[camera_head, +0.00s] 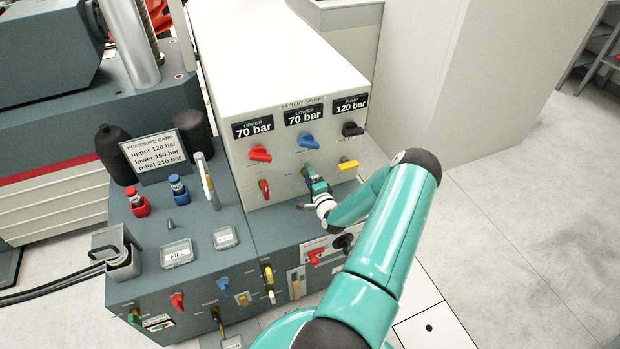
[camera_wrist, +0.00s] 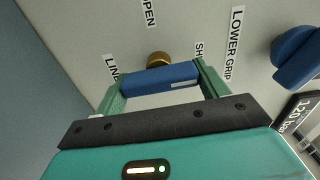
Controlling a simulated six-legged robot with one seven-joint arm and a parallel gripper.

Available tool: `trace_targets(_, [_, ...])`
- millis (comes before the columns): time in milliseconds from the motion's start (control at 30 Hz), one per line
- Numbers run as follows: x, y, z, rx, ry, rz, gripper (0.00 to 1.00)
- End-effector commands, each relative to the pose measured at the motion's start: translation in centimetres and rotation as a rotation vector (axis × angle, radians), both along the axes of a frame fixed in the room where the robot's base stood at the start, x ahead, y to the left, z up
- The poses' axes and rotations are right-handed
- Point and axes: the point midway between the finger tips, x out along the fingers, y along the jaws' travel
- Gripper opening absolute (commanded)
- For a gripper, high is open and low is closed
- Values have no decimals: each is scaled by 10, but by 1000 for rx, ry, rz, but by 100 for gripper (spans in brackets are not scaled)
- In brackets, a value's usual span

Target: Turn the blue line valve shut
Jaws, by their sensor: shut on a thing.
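The blue line valve's handle (camera_wrist: 168,77) is a blue bar in front of a brass stem (camera_wrist: 158,59) on the pale panel. In the wrist view it lies nearly level between the green fingers of my gripper (camera_wrist: 158,80), which is shut on it. Labels around it read OPEN (camera_wrist: 148,12), LINE (camera_wrist: 111,69) and a partly hidden "SH" (camera_wrist: 199,50). The bar's right end is near "SH". In the head view my gripper (camera_head: 317,186) is at the panel below the blue lower knob (camera_head: 309,140), and mostly hides the handle.
A red line valve (camera_head: 264,189) sits left of my gripper and a yellow handle (camera_head: 348,165) to the upper right. Red (camera_head: 260,154) and black (camera_head: 352,129) knobs flank the blue one. The grey bench (camera_head: 190,235) with a pressure card (camera_head: 155,154) is at the left.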

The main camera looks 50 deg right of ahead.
Motion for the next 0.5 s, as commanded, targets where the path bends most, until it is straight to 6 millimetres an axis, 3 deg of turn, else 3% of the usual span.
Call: trace_targets(500, [-1, 0, -1, 47, -27, 0, 50])
